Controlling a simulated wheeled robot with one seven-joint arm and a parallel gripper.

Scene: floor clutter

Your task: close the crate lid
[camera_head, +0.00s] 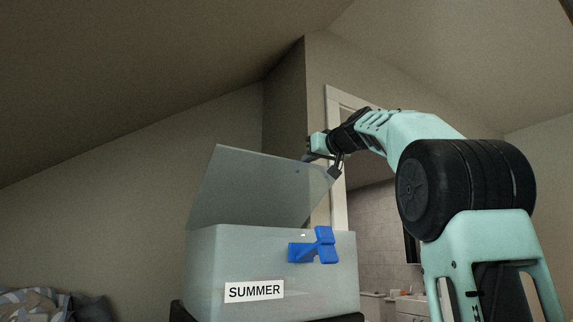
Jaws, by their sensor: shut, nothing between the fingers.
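A pale translucent crate (210,268) with a "SUMMER" label (254,291) stands at lower centre on a dark support. A blue latch (316,247) is on its front near the right side. Its lid (250,187) is raised and tilted above the crate, so the crate is open. My gripper (334,174) is shut and empty at the upper right corner of the lid. It overlaps the lid's edge in the picture; I cannot tell whether it touches. The inside of the crate is hidden by its front wall.
The dark support (180,312) shows under the crate. A patterned cloth or bedding (32,303) lies at the lower left. A doorway with a white frame (334,110) opens behind my arm onto a tiled room. A sloped ceiling is overhead.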

